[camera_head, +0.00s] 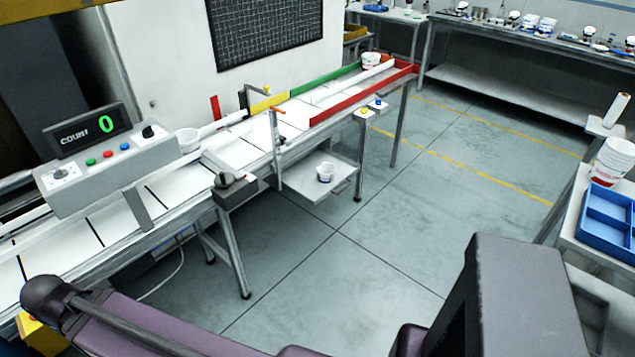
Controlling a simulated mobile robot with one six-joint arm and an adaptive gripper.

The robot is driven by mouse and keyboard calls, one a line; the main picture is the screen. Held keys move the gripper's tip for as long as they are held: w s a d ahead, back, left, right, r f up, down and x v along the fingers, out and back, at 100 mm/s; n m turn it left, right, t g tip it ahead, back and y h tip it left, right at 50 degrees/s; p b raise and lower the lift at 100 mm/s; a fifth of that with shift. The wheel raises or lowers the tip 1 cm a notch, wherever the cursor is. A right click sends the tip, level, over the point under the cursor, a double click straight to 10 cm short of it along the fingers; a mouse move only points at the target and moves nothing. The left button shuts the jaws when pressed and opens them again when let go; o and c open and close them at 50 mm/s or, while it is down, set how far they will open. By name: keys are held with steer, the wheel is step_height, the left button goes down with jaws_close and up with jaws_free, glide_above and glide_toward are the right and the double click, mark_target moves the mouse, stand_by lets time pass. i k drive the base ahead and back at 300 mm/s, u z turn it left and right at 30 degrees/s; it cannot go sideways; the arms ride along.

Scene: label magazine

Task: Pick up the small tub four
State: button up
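Several small white tubs are in view, and I cannot make out which one is tub four. Another white tub (189,139) is beside the control box on the left. A tub with red print (371,61) stands at the far end of the conveyor. A stack of white tubs with red print (612,162) stands on the right bench. Purple and dark parts of my own arm cross the bottom of the view. My gripper's fingers do not show.
The conveyor (240,153) runs from lower left to upper centre, with red, yellow and green rails. The control box (110,168) has a display reading 0. A blue divided tray (607,222) sits on the right bench. The floor (370,240) between is clear.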

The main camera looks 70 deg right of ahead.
mark_target(325, 172)
steer(key=u, duration=0.05)
steer(key=k, duration=1.5)
steer(key=z, duration=2.7)
steer(key=i, duration=0.5)
steer(key=u, duration=0.3)
